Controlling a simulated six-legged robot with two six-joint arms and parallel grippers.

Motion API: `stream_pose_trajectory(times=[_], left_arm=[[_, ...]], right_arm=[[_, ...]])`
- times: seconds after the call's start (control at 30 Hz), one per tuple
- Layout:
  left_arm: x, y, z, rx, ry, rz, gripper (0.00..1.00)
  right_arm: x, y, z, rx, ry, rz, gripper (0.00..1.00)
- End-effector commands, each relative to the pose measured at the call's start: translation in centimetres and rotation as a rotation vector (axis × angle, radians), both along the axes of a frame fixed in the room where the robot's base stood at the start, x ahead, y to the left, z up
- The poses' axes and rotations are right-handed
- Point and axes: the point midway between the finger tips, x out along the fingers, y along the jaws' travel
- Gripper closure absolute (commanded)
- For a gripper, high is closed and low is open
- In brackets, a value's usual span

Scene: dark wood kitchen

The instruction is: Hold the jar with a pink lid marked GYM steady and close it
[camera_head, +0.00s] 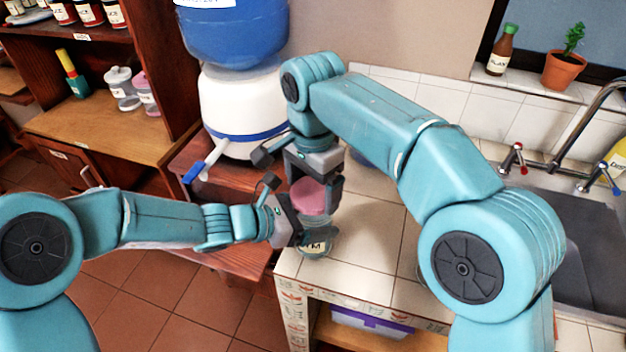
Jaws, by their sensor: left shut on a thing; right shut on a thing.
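The jar (318,242) stands on the near left corner of the tiled counter. Its label shows the letters "YM"; the rest is hidden. The pink lid (311,196) is at the top of the jar; I cannot tell whether it is seated or a little above the rim. My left gripper (298,233) comes in from the left and is shut on the jar's side. My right gripper (316,182) points down from above and is shut on the pink lid.
A blue and white water dispenser (240,105) stands behind on a wooden stand. The sink (585,230) and taps are at the right. A sauce bottle (502,50) and potted plant (566,65) stand on the sill. The counter's middle (375,235) is clear.

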Motion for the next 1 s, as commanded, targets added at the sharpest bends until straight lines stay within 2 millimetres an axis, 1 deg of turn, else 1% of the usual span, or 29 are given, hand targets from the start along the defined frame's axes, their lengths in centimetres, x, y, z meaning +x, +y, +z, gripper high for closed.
stream_pose_trajectory(times=[0.47, 0.57, 0.8, 1.0], left_arm=[[0.0, 0.0, 0.0, 0.001, 0.0, 0.0, 0.66], [0.0, 0.0, 0.0, 0.001, 0.0, 0.0, 0.66], [0.0, 0.0, 0.0, 0.001, 0.0, 0.0, 0.66], [0.0, 0.0, 0.0, 0.001, 0.0, 0.0, 0.66]], right_arm=[[0.0, 0.0, 0.0, 0.001, -0.001, -0.001, 0.37], [0.0, 0.0, -0.3, 0.001, -0.001, -0.001, 0.37], [0.0, 0.0, -1.7, -0.001, 0.001, -0.001, 0.37], [0.0, 0.0, -1.9, -0.001, 0.001, -0.001, 0.37]])
